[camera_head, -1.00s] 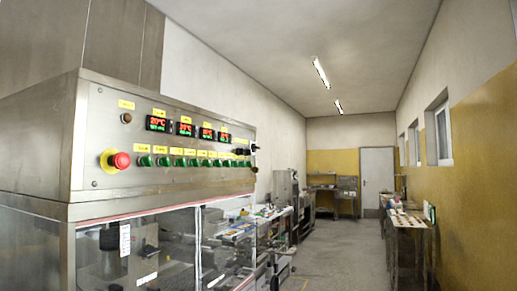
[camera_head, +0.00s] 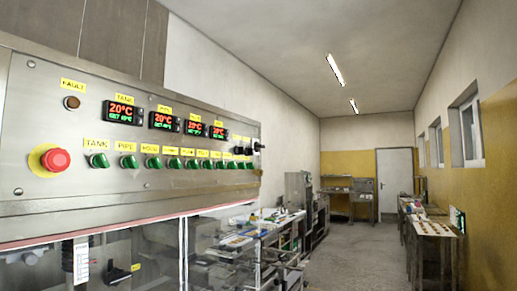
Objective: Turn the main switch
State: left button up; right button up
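A steel control panel (camera_head: 95,207) fills the left of the view. A row of green rotary switches (camera_head: 128,161) runs along it under yellow labels, with TANK and PIPE readable at the near end. Several small black knobs (camera_head: 240,151) sit near its far end. A black handle (camera_head: 259,146) sticks out at the panel's far edge; I cannot tell whether it is the main switch. No readable label says main. Neither of my grippers is in view.
A red emergency button (camera_head: 55,160) sits at the panel's near end. Displays (camera_head: 122,112) above the switches read 20°C. Glass doors lie below. Work tables (camera_head: 432,226) line the right wall, machines (camera_head: 290,228) the left. The floor (camera_head: 358,245) between them is open.

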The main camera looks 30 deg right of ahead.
aim_at(257, 146)
jog(key=i+l+u, duration=0.2)
jog(key=i+l, duration=0.2)
jog(key=l, duration=0.25)
jog(key=i+l+u, duration=0.1)
jog(key=l, duration=0.25)
jog(key=i+l+u, duration=0.1)
jog(key=i+l, duration=0.15)
jog(key=l, duration=0.15)
jog(key=i+l, duration=0.15)
jog(key=l, duration=0.2)
jog(key=i+l+u, duration=0.15)
jog(key=l, duration=0.25)
jog(key=i+l+u, duration=0.1)
jog(key=l, duration=0.3)
jog(key=i, duration=0.05)
